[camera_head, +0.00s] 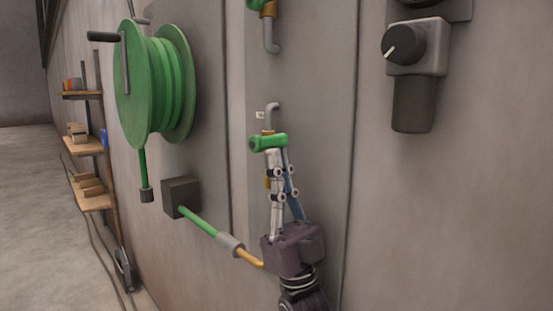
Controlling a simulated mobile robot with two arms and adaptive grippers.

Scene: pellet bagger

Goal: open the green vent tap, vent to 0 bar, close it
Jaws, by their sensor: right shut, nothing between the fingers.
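The green vent tap (268,142) is on the grey panel at the middle, with its green handle lying roughly level. A bent grey pipe rises above it. My right gripper (275,152) points up from below, its fingers together and empty, with the tips right under or against the green handle; I cannot tell whether they touch it. The fingers hide the part below the handle. A second green-topped valve (261,5) with a bent pipe is cut off at the top edge. No readable pressure gauge shows. My left gripper is not in view.
A green hose reel (155,85) with a crank is mounted at the left. A dark box (181,197) has a green hose with a yellow lance running toward my right wrist. A black knob regulator (408,45) is at the upper right. Shelves (85,146) stand far left.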

